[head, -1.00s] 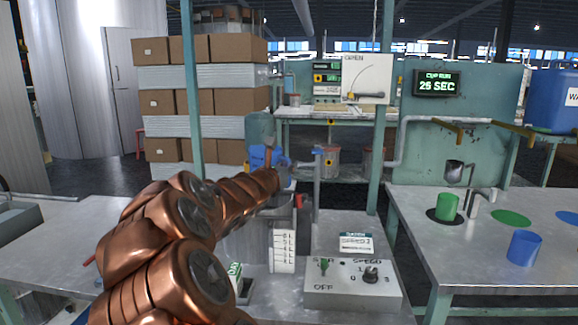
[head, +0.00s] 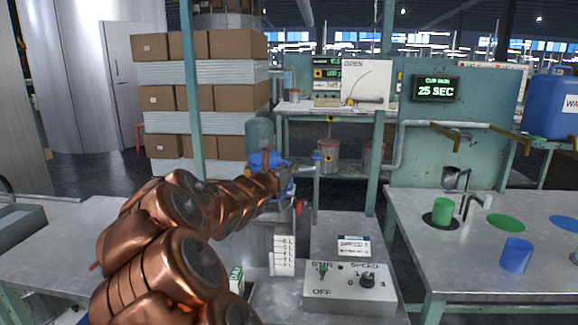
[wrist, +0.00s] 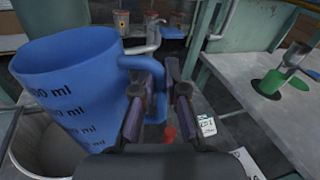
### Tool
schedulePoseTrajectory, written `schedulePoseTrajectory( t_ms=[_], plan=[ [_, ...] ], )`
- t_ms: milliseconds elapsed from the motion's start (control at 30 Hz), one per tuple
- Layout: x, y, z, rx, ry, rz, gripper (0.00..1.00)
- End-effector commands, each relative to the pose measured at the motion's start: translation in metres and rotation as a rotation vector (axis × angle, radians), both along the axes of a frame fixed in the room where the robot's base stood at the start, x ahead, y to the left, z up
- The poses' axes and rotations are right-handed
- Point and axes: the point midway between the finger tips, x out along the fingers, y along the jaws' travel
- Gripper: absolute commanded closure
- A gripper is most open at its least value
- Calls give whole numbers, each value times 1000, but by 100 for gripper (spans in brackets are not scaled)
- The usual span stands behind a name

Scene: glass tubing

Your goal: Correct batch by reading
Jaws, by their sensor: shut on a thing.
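A large blue jug with ml marks (wrist: 70,95) fills the left of the wrist view, tilted a little. My gripper (wrist: 160,95) is shut on its handle. In the head view the jug (head: 266,160) shows beyond my gripper (head: 280,180). The jug is over or beside the open round grey vessel (wrist: 22,160), whose body (head: 245,240) is partly hidden by my arm. A white level scale marked in L (head: 283,256) stands on the vessel's front. The control box (head: 345,290) has a green switch and a speed knob. A display (head: 437,92) reads CUP RUN 25 SEC.
A metal pipe (wrist: 150,38) rises close beyond the jug.

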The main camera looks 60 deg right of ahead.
Motion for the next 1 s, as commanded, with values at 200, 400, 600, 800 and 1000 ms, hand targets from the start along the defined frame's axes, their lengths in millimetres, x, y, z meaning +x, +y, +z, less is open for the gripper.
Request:
schedulePoseTrajectory(
  t_ms=[200,400,600,800,1000],
  plan=[
    [0,0,8,5,37,0,100],
    [0,0,11,11,70,0,100],
    [0,0,15,16,101,0,100],
    [0,0,18,21,134,0,100],
    [-1,0,21,27,167,0,100]
  ],
)
